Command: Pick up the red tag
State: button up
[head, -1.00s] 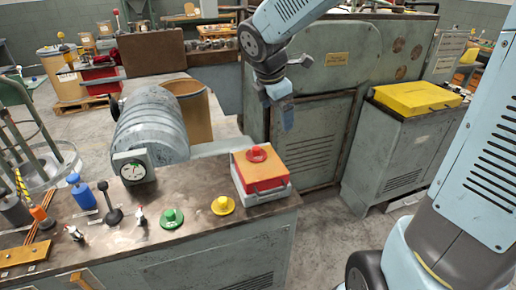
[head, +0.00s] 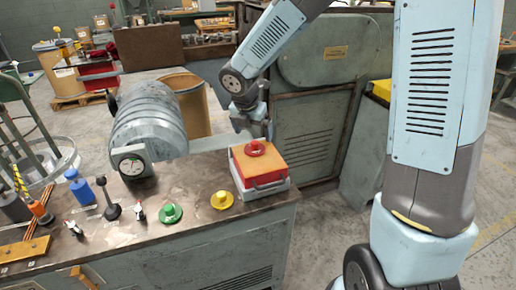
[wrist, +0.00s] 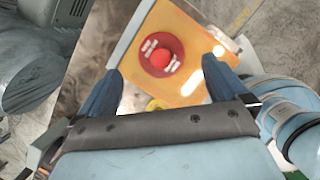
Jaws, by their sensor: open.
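The red tag (head: 256,148) is a round red disc with a raised knob. It lies on the orange top of a red box (head: 262,176) at the right end of the bench. In the wrist view the red tag (wrist: 160,57) shows whole, with small pale marks on either side of its knob. My gripper (head: 254,131) is open and empty, just above and behind the tag in the head view. In the wrist view its two dark blue fingers (wrist: 162,70) stand either side of the tag, apart from it. The height gap is hard to judge.
A yellow tag (head: 222,201) and a green tag (head: 170,213) lie on the bench (head: 200,235) left of the box. A tan drum (head: 190,100) is behind.

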aim_at(254, 141)
jog(key=shift+x, duration=3.05)
jog(key=c, duration=1.1)
